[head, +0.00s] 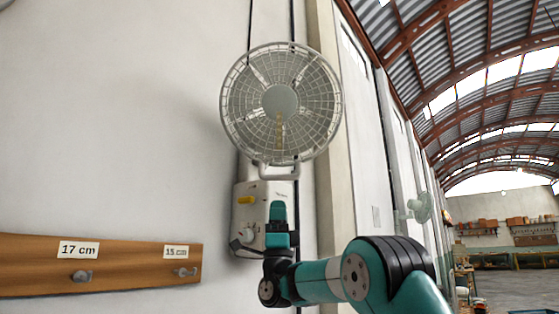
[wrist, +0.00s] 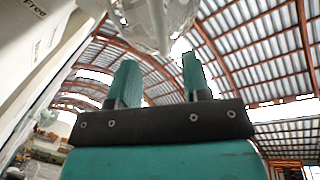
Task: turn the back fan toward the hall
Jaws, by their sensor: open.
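A large pale wall fan (head: 281,101) with a round wire cage and grey hub is mounted on the white wall, its cage facing my head camera. A handle-like loop (head: 278,172) sits under its cage, above a pale box (head: 249,213) with a yellow label and a knob. A smaller pale fan (head: 422,207) is farther along the wall. The frames do not name which is the back fan. My gripper (head: 278,208) points up below the large fan, in front of the box. In the wrist view, my gripper (wrist: 159,78) is open and empty, with pale fan parts (wrist: 158,22) beyond the fingertips.
A wooden rail (head: 130,265) with metal pegs, labelled 17 cm and 15 cm, is on the wall at the left. The hall opens at the right under an arched roof (head: 480,75), with shelves (head: 500,230) at its far end. A pilaster (head: 326,130) stands beside the large fan.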

